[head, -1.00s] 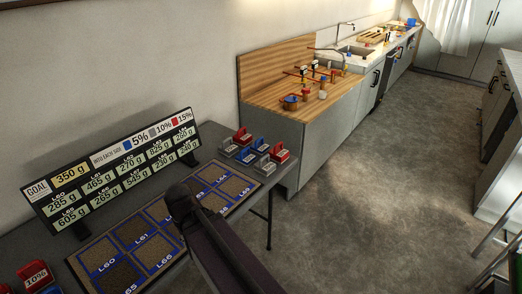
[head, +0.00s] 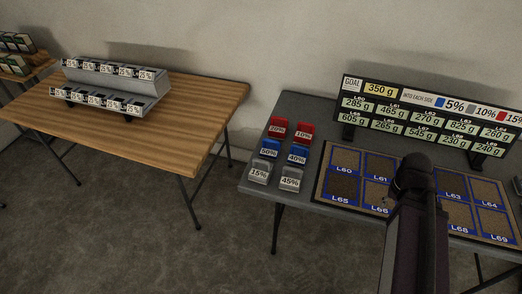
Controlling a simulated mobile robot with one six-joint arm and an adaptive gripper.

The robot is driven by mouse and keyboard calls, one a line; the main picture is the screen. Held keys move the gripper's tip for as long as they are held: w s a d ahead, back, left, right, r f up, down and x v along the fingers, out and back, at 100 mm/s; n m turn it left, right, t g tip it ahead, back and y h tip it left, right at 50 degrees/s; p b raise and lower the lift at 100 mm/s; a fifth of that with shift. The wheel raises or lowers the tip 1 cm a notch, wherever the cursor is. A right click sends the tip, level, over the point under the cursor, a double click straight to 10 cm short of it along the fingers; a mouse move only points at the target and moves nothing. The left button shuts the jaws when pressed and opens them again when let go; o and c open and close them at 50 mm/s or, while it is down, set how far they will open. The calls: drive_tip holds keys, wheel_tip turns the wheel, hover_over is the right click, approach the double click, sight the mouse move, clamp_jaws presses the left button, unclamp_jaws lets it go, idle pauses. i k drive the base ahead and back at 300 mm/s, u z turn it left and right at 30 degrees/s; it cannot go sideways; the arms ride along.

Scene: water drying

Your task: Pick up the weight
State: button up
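Several small labelled blocks, which may be the weights, sit on the left end of the dark grey table (head: 300,108). They form two columns: red blocks (head: 277,129) at the back, blue blocks (head: 269,148) in the middle and grey blocks (head: 260,171) in front. Each bears a percent label; I cannot tell which one is meant. A dark part of my arm rises in front of the table, right of the blocks and apart from them. My gripper's fingers cannot be made out, and no held object shows.
A board (head: 322,187) with blue-edged squares marked L60 to L69 lies right of the blocks, partly hidden by my arm. A sign (head: 345,121) reading GOAL 350 g stands behind it. A wooden table (head: 205,105) with a grey stepped rack (head: 117,75) stands left. Floor (head: 150,240) between is clear.

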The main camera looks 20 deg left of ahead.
sight(270, 148)
drive_tip(key=u, duration=1.05)
